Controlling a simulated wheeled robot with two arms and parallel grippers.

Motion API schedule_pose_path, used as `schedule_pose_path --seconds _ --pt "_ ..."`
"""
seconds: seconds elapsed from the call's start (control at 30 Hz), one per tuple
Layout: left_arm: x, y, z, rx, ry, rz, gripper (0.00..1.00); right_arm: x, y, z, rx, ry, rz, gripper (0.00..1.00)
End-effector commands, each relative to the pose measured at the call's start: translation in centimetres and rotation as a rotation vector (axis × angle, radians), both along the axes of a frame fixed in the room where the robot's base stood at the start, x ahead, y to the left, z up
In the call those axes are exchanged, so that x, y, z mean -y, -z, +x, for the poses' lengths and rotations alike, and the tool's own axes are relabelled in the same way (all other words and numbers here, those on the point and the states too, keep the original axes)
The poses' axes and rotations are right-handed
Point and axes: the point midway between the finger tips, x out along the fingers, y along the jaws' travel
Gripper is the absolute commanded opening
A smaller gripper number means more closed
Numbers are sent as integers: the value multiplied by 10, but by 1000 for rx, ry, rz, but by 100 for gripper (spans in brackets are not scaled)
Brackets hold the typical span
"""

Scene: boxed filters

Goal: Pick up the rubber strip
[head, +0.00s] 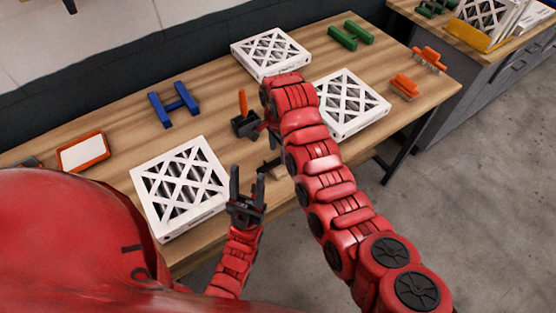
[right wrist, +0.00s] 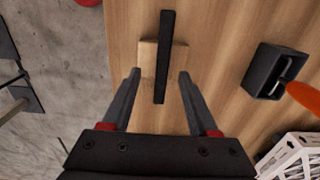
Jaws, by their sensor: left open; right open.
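The rubber strip is a thin black bar. In the right wrist view the strip (right wrist: 165,45) lies across a small pale wooden block (right wrist: 147,58), both ends overhanging it. In the head view the strip (head: 268,166) shows near the table's front edge, partly hidden by my right arm. My right gripper (right wrist: 160,75) is open and empty, with its fingertips apart on either side of the strip's near half in the picture; contact cannot be told. My left gripper (head: 247,196) is open and empty, beside the front-left filter.
White-framed filters lie at front left (head: 182,187), back (head: 270,52) and right (head: 350,103). A black holder (head: 244,125) with an orange-handled tool stands behind the strip. A blue H-shaped piece (head: 174,104), a green one (head: 350,36) and orange brushes (head: 404,87) lie on the table (head: 110,120).

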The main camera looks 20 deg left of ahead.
Motion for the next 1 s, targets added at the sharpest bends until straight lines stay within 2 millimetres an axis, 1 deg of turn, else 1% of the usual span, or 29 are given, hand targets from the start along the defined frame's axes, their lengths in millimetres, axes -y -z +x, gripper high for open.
schedule_pose_path --seconds 0.03,0.2,0.3,0.43,0.53,0.73,0.77,0.8,0.87,1.0 --pt "0 -12 0 0 0 0 50 0 0 0 -4 0 -3 60" --pt "0 -25 0 0 0 0 50 -2 18 2 -5 0 -3 60" --pt "0 -28 0 0 0 0 50 -2 30 3 -4 -1 -3 60" --pt "0 -30 0 0 0 0 50 -2 38 4 1 0 0 60" --pt "0 -31 0 0 0 0 50 -2 42 3 -1 0 -1 60" --pt "0 -30 0 1 0 0 50 -2 42 4 1 0 1 60" --pt "0 -30 0 0 0 0 50 -2 42 4 1 1 1 56" --pt "0 -30 0 0 0 0 50 -2 42 4 1 0 1 49" --pt "0 -30 0 0 0 0 50 -2 42 4 1 0 1 38" --pt "0 -30 0 0 0 0 50 -2 42 4 1 0 1 13"
